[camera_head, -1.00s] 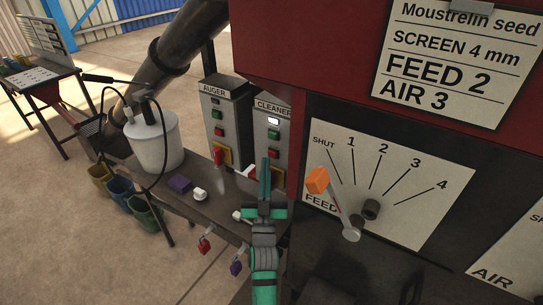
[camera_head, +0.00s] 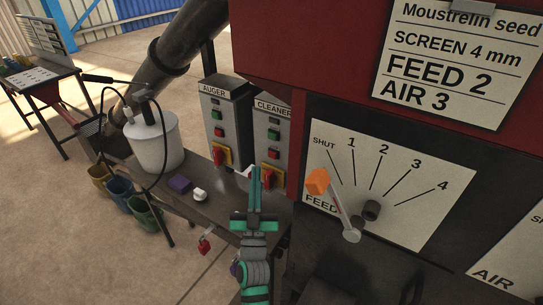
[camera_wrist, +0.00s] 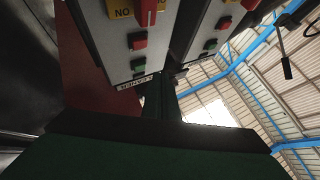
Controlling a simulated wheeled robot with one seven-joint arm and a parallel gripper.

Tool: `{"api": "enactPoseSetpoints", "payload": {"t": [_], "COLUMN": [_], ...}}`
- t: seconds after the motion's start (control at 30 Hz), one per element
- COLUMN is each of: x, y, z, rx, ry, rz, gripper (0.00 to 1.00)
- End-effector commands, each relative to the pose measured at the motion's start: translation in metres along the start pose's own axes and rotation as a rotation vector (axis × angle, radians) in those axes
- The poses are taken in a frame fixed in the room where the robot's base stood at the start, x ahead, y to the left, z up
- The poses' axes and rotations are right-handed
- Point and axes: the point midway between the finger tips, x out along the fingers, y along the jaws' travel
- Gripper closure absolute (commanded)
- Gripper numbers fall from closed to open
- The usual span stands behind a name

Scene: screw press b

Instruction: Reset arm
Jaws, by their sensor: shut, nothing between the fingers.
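My gripper (camera_head: 254,190) is teal and black, its fingers closed together and pointing up, with nothing held. In the head view it is in front of the bench, just below the grey CLEANER switch box (camera_head: 271,140). The AUGER switch box (camera_head: 216,128) stands left of it. Both boxes have green and red buttons and a red rotary switch on a yellow plate. The wrist view shows both boxes from below, with the CLEANER box (camera_wrist: 121,48) upside down. My fingers show there as a dark shape below it.
The FEED dial (camera_head: 420,200) has an orange-tipped lever (camera_head: 318,182) on the SHUT side. Open floor lies left.

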Motion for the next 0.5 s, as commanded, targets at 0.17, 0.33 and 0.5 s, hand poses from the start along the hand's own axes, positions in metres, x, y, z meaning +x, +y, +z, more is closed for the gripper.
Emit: {"api": "enactPoseSetpoints", "payload": {"t": [0.17,0.33,0.5], "x": [0.000,-0.007,-0.051], "y": [0.000,-0.001,0.008], "z": [0.000,0.002,0.015], "rx": [0.000,-0.001,-0.021], "ry": [0.000,-0.009,-0.064], "rz": [0.000,-0.006,-0.026], "gripper": [1.00,1.00,1.00]}}
